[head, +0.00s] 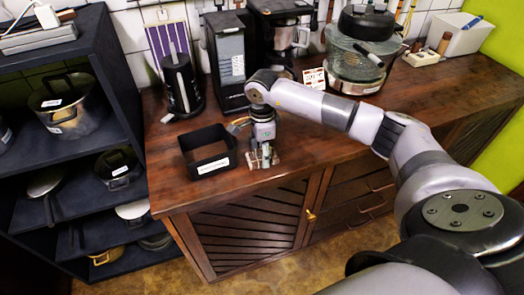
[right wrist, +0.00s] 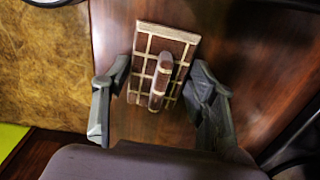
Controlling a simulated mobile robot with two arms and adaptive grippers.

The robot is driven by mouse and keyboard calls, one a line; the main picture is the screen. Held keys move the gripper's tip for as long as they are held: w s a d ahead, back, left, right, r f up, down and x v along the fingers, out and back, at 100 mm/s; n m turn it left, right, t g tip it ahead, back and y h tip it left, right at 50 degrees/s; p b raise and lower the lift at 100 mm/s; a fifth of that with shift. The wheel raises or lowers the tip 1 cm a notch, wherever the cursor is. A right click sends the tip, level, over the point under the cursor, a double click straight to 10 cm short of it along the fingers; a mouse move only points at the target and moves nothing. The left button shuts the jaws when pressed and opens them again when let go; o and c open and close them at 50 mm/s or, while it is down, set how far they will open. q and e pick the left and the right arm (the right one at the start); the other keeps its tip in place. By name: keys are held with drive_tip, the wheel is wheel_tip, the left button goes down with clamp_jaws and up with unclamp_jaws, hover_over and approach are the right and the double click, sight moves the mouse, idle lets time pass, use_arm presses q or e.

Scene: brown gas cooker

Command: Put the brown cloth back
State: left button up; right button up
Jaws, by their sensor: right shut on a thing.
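The brown cloth (right wrist: 165,60) shows in the right wrist view as a stiff-looking brown piece with a cream grid and a raised brown strip along its middle. It also shows small in the head view (head: 262,159), at the front edge of the wooden counter. My right gripper (head: 264,154) points down over it. In the right wrist view its fingers (right wrist: 160,98) stand on both sides of the cloth and it is shut on it; the exact contact is hard to see. An open black box (head: 210,167) with a white label stands just left of the gripper. My left gripper is not in view.
A black kettle (head: 182,84), a coffee machine (head: 228,62) and a glass pot (head: 354,72) stand along the back of the counter (head: 440,85). A dark shelf (head: 85,148) with pans is at the left. The counter right of the gripper is partly clear under my arm.

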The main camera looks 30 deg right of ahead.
drive_tip(key=o, duration=1.1)
wheel_tip(320, 180, up, 12)
idle(0.5)
